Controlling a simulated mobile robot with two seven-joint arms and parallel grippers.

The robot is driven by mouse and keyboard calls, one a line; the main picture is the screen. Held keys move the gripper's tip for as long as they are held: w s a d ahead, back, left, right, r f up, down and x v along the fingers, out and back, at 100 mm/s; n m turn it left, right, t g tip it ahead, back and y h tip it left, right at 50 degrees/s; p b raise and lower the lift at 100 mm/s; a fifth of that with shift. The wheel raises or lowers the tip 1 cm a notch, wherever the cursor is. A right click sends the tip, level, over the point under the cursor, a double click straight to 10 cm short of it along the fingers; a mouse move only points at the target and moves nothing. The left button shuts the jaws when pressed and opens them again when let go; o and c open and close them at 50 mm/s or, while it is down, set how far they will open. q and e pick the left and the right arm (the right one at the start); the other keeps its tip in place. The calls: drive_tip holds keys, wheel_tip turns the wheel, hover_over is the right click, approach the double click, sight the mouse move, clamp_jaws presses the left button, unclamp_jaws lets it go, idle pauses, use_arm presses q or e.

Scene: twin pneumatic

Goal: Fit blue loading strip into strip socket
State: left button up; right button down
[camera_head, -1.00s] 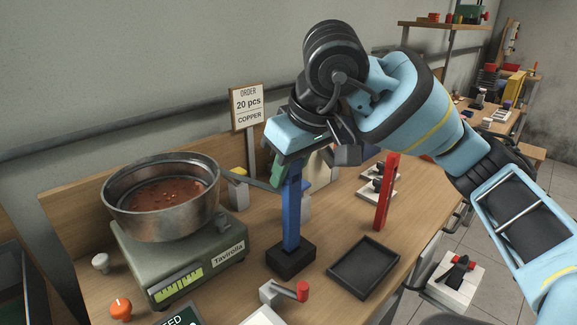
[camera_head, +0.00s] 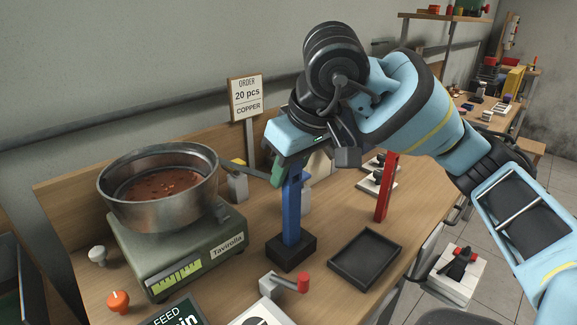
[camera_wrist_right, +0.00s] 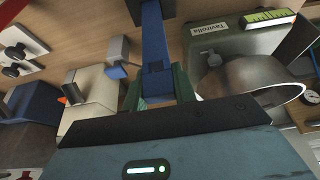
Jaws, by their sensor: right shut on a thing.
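The blue loading strip (camera_head: 291,212) stands upright, its lower end at the black block-shaped strip socket (camera_head: 291,253) on the bench. Whether the strip is fully seated inside is hidden. My right gripper (camera_head: 283,172) is shut on the strip's upper part, coming from above and the right. In the right wrist view the strip (camera_wrist_right: 154,45) runs from between the green fingers (camera_wrist_right: 158,92) to the dark socket (camera_wrist_right: 147,8) at the top edge. My left gripper is not in view.
A scale (camera_head: 180,253) with a metal bowl (camera_head: 158,207) of copper pieces stands to the left. An empty black tray (camera_head: 366,258) lies to the right, with a red upright bar (camera_head: 386,188) behind it. A small red-tipped lever (camera_head: 303,283) is in front of the socket.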

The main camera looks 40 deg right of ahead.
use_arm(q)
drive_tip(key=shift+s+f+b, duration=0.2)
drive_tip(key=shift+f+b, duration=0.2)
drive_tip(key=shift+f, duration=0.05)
use_arm(e)
drive_tip(key=shift+f, duration=0.7)
drive_tip(key=c, duration=1)
unclamp_jaws()
drive_tip(key=shift+c, duration=0.2)
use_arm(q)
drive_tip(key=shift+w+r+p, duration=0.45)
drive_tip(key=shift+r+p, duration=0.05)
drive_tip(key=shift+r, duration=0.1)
use_arm(e)
drive_tip(key=v, duration=0.8)
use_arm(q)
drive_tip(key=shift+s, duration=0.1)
use_arm(e)
drive_tip(key=shift+f, duration=0.1)
